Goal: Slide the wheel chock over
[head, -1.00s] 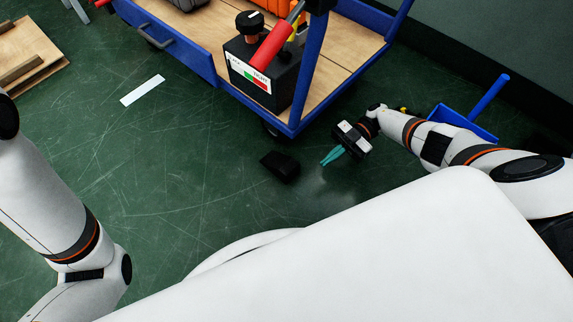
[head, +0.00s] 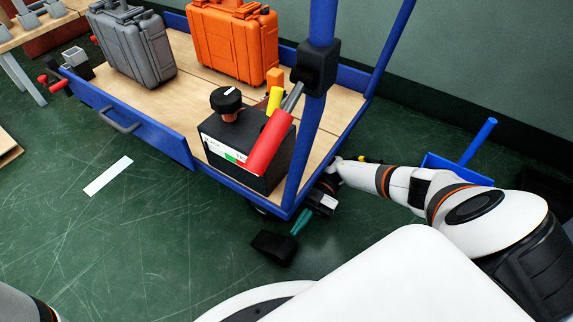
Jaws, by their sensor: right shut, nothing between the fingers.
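The black wheel chock (head: 274,247) lies on the green floor, just in front of the blue cart's near corner. My right gripper (head: 296,230) is shut and empty. Its teal fingertips point down to the right of the chock, close to its upper right end. I cannot tell whether they touch it. A cart wheel (head: 262,210) shows in part under the cart's corner, behind the chock. My left gripper is out of view; only a bit of my left arm shows at the lower left.
The blue cart (head: 168,140) carries a grey case (head: 133,45), an orange case (head: 236,42) and a black box (head: 245,150) with a red handle. Its corner post (head: 306,150) rises beside my right wrist. A blue dustpan (head: 455,170) stands at right. The floor left of the chock is clear.

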